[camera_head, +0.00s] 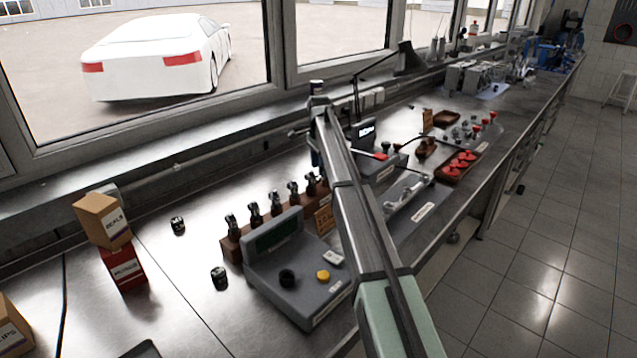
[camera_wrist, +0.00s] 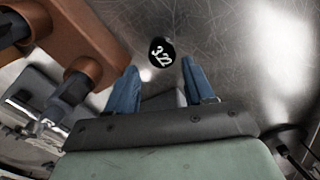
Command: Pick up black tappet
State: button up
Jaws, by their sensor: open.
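A black tappet (camera_wrist: 161,52) with white "3.22" marking on its round top stands on the metal bench in the wrist view. It lies ahead of and between the two blue fingertips of my gripper (camera_wrist: 159,68). The fingers are spread apart with nothing between them touching. In the head view my gripper (camera_head: 315,155) points down behind the wooden rack, partly hidden by my arm; I cannot make out this tappet there. Two similar short black cylinders with white marks, one farther back (camera_head: 178,226) and one nearer (camera_head: 219,275), stand on the bench at left.
A brown wooden rack (camera_head: 232,249) of injectors stands close to the gripper; it fills the left of the wrist view (camera_wrist: 85,25). A grey device (camera_head: 290,300) sits in front of it. Boxes (camera_head: 102,220) stand at left. Bench behind the rack is mostly clear.

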aim_at(318, 178)
jog(key=f, duration=0.5)
jog(key=shift+w+a, duration=0.1)
jog(key=shift+a, duration=0.1)
jog(key=c, duration=0.8)
jog(key=shift+r, duration=0.2)
jog(key=shift+c, duration=0.2)
